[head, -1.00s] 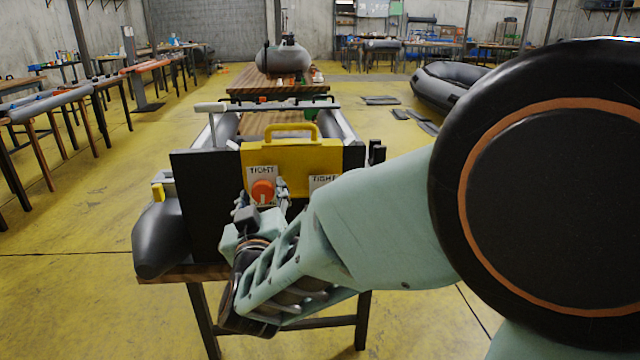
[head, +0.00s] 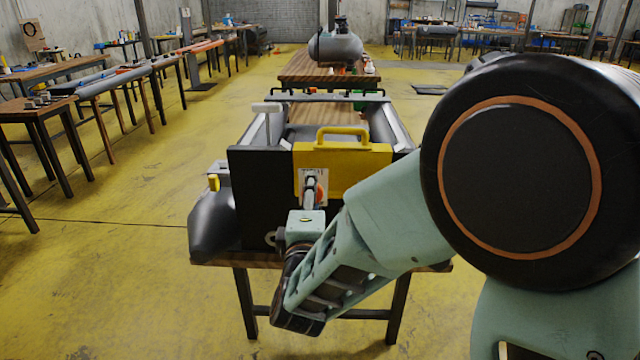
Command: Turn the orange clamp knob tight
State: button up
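The orange clamp knob (head: 321,191) sits on a pale label plate (head: 323,175) on the yellow block (head: 362,167), which is mounted on the boat's black transom board (head: 262,190). My gripper (head: 311,192) is right in front of the knob and hides most of it. Only a strip of orange shows to the right of the fingers. The fingers overlap the knob in this view, and I cannot tell whether they touch or grip it. The second label plate is not visible behind my arm.
The grey boat tube (head: 213,222) rests on a wooden table (head: 228,258) and juts out at the left. The yellow handle (head: 341,136) stands above the block.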

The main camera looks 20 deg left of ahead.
jog(key=n+p, duration=1.3)
jog(key=n, duration=0.3)
jog(key=shift+r+n, duration=0.15)
jog(key=shift+n, duration=0.15)
jog(key=shift+c, duration=0.2)
grip_shut()
jog(key=shift+f, duration=0.2)
